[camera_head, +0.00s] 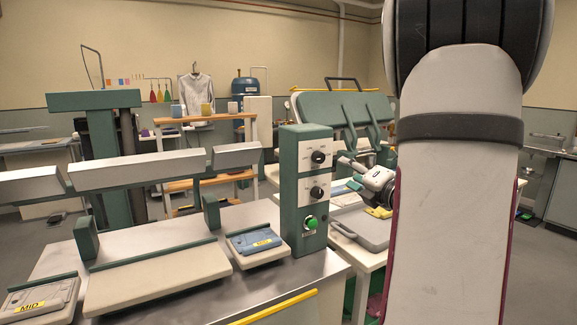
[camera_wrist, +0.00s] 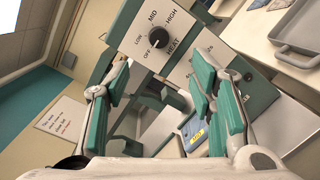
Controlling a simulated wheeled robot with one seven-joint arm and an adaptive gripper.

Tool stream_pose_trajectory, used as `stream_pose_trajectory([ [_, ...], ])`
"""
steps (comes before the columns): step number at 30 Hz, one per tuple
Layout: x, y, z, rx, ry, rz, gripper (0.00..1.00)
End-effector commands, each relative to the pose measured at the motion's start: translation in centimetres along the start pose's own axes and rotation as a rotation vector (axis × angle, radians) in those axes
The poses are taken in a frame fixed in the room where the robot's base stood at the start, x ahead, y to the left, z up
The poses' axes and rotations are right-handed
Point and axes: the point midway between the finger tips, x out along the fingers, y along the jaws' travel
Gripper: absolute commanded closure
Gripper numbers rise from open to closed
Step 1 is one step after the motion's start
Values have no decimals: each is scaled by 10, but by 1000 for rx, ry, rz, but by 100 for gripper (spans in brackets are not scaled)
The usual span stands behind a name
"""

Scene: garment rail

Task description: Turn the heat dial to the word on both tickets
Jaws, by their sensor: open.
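In the wrist view, the heat dial (camera_wrist: 158,42) is a round black knob on a white panel, with OFF, LOW, MID and HIGH around it. Its white mark appears to point to OFF. In the head view, a green control box (camera_head: 291,185) carries an upper knob (camera_head: 318,157) and a lower knob (camera_head: 316,192); their words are too small to read. A yellow ticket (camera_head: 31,307) at lower left reads MID. A second yellow ticket (camera_head: 262,242) is unclear there and in the wrist view (camera_wrist: 197,136). My gripper (camera_head: 347,174) is open, right of the box, apart from the dial.
A green button (camera_head: 309,222) sits below the knobs. A press with white heads (camera_head: 140,170) stands left of the box. A grey tray (camera_head: 365,228) lies on a bench at right. A handwritten notice (camera_wrist: 62,122) hangs at left in the wrist view.

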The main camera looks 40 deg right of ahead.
Motion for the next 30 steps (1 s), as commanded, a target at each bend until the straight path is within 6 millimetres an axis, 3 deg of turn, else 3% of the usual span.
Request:
stream_pose_trajectory([
  [5, 16, 1, 0, -6, 3, 6, 50],
  [21, 114, 2, 0, -1, 2, 5, 50],
  [30, 136, 2, 0, -1, 0, 4, 50],
])
